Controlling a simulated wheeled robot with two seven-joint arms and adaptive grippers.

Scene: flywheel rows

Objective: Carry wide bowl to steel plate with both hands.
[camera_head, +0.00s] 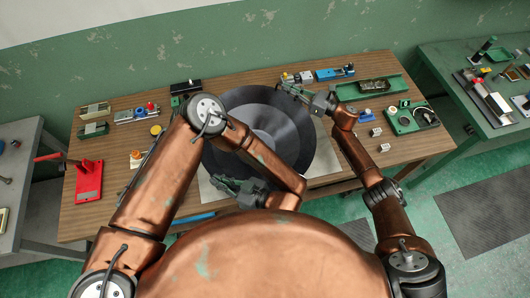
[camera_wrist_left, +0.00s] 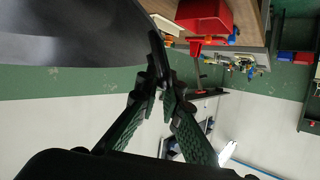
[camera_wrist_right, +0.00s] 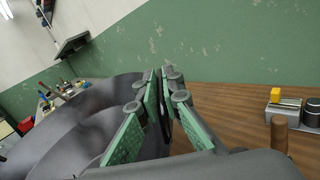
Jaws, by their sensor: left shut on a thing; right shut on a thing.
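The wide bowl (camera_head: 297,130) is dark grey and round, over the middle of the wooden table in the head view. My left gripper (camera_head: 222,183) is shut on its near rim, and the left arm covers part of the bowl. In the left wrist view, the bowl (camera_wrist_left: 70,30) meets the left fingertips (camera_wrist_left: 160,55). My right gripper (camera_head: 287,89) is shut on the far right rim; the right wrist view shows its fingers (camera_wrist_right: 165,80) beside the bowl (camera_wrist_right: 90,125). A pale flat sheet (camera_head: 326,157) shows below the bowl; I cannot tell if it is the steel plate.
A red block with a handle (camera_head: 89,181) stands at the table's left. A green tray (camera_head: 367,88) and a green device (camera_head: 411,117) are at the right. Small white blocks (camera_head: 384,147) lie near the right arm. Side benches stand left and right.

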